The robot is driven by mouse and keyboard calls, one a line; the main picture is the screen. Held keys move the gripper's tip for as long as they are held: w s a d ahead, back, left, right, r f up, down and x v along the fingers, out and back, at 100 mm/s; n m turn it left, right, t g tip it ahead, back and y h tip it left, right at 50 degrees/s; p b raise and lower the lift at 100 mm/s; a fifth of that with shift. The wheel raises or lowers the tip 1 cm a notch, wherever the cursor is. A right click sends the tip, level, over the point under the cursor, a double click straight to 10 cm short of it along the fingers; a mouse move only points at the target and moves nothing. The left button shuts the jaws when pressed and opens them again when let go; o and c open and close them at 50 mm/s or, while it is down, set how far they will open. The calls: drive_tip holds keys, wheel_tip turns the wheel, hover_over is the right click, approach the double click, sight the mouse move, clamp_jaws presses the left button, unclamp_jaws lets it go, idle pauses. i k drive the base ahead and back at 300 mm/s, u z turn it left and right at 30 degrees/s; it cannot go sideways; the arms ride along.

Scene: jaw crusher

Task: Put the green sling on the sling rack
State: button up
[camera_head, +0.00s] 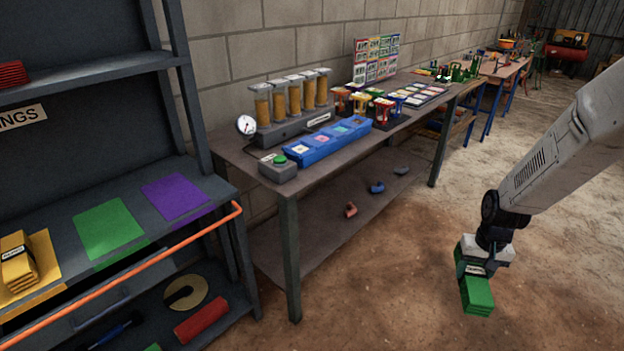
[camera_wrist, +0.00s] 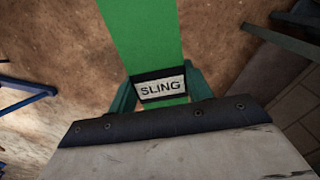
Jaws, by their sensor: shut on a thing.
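The green sling (camera_head: 477,295) hangs in my gripper (camera_head: 476,268) at the right, over the dirt floor and apart from the rack. In the wrist view the green sling (camera_wrist: 145,40) runs up from between the fingers, and its label reads "SLING". My gripper (camera_wrist: 160,96) is shut on it. The sling rack (camera_head: 68,240) stands at the left. Its middle shelf bears a yellow mat with a folded yellow sling (camera_head: 17,262), an empty green mat (camera_head: 108,229) and an empty purple mat (camera_head: 175,197).
An orange rail (camera_head: 130,275) runs along the rack's front edge. Dirt floor in front of the bench is clear.

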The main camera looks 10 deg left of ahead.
sight(107, 225)
drive_tip(key=z, duration=0.85)
drive_tip(key=i, duration=1.45)
drive_tip(key=u, duration=2.85)
